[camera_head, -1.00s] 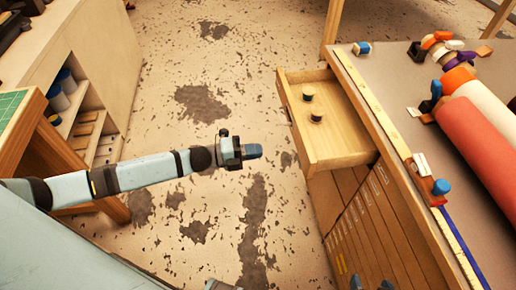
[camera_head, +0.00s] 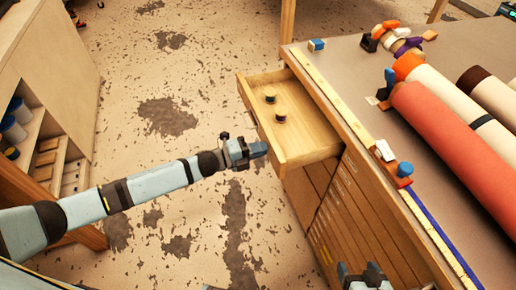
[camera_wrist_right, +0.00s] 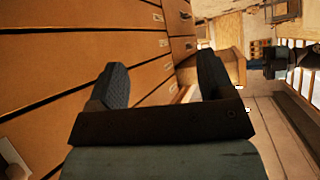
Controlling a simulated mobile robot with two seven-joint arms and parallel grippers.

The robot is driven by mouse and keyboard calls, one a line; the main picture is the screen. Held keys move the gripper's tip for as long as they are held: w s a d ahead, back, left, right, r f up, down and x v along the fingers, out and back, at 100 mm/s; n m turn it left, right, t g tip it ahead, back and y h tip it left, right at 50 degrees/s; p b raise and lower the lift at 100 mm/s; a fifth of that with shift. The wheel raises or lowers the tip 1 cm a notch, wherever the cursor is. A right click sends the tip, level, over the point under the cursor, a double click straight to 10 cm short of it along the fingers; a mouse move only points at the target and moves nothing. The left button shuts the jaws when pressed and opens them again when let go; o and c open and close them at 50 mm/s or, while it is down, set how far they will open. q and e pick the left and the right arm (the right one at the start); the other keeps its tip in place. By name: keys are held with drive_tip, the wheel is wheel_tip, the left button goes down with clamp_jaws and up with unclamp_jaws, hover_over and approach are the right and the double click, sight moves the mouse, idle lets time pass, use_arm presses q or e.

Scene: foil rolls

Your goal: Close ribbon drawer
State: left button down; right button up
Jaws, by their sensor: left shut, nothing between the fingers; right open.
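The ribbon drawer (camera_head: 305,133) is pulled out from the top of the wooden cabinet (camera_head: 362,215) in the head view. Two small dark spools (camera_head: 275,109) lie in it. My left gripper (camera_head: 262,149) is shut and empty, just left of the drawer's front panel near its lower corner; I cannot tell whether it touches. My right gripper (camera_head: 361,278) shows at the bottom edge of the head view, beside the cabinet front. In the right wrist view its fingers (camera_wrist_right: 162,85) are spread with nothing between them, facing along the drawer fronts. The open drawer (camera_wrist_right: 210,68) shows beyond them.
Rolls, one red-orange (camera_head: 445,128), lie on the cabinet's grey top (camera_head: 345,60). A yellow ruler strip (camera_head: 330,92) runs along its edge. A shelf unit (camera_head: 45,70) stands at the left. The worn floor (camera_head: 190,60) between is clear.

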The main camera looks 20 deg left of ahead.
use_arm(q)
drive_tip(key=b, duration=0.5)
approach(319, 138)
drive_tip(key=w+d+r, duration=0.1)
drive_tip(key=d, duration=0.1)
drive_tip(key=w+d, duration=0.2)
drive_tip(key=d, duration=0.1)
drive_tip(key=w+d+r, duration=0.1)
drive_tip(key=w+d, duration=0.1)
drive_tip(key=d, duration=0.1)
drive_tip(key=shift+r, duration=0.3)
drive_tip(key=shift+w+d, duration=0.2)
drive_tip(key=shift+r, duration=0.25)
use_arm(e)
drive_tip(key=shift+a+f, duration=0.15)
drive_tip(key=shift+f, duration=0.45)
drive_tip(key=shift+a+f, duration=0.15)
drive_tip(key=shift+f, duration=0.45)
use_arm(q)
drive_tip(key=shift+w+d+r, duration=0.1)
drive_tip(key=shift+r, duration=0.05)
